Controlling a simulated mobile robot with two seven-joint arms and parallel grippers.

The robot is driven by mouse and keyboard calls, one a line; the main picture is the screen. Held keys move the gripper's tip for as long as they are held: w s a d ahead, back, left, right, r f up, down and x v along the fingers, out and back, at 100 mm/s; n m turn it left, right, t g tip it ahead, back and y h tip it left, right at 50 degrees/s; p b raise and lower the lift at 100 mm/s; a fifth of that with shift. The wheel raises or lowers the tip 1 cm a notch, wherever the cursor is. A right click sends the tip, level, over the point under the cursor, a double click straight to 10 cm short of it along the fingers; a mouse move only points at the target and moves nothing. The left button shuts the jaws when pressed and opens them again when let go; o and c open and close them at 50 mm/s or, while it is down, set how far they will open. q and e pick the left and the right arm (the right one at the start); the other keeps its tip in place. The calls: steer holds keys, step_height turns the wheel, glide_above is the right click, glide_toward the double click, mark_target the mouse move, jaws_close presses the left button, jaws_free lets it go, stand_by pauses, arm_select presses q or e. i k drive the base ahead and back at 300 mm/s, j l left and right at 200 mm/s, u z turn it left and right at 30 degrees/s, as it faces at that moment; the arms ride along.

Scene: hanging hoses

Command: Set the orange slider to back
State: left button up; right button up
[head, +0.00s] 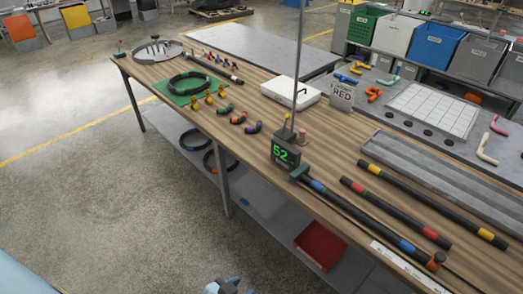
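A small orange piece (437,259) sits at the near right of the wooden table, by the end of a black hose with blue bands (370,222). It is the likeliest orange slider, but it is too small to tell its shape or its setting. A thin dark rod or rail runs beside that hose. At the bottom edge, a small grey and blue part of mine (222,287) shows, cut off by the frame. It may be my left gripper; its fingers cannot be made out. It is below and left of the table, far from the orange piece. My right gripper is not visible.
A wooden table (340,165) carries hoses, fittings, a grey tray (450,178) and a post with a display reading 52 (285,152). A lower shelf holds a red bin (320,245). Bins stand behind. The floor (90,190) on the left is clear.

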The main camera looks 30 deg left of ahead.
mark_target(439, 257)
steer(key=k+j+u, duration=0.2)
steer(key=j, duration=0.15)
steer(key=k+j+u, duration=0.2)
steer(key=j, duration=0.15)
steer(key=z, duration=1.35)
steer(key=i+j+u, duration=0.15)
steer(key=i, duration=0.4)
steer(key=i+j+u, duration=0.1)
steer(key=i, duration=0.45)
steer(key=j, duration=0.1)
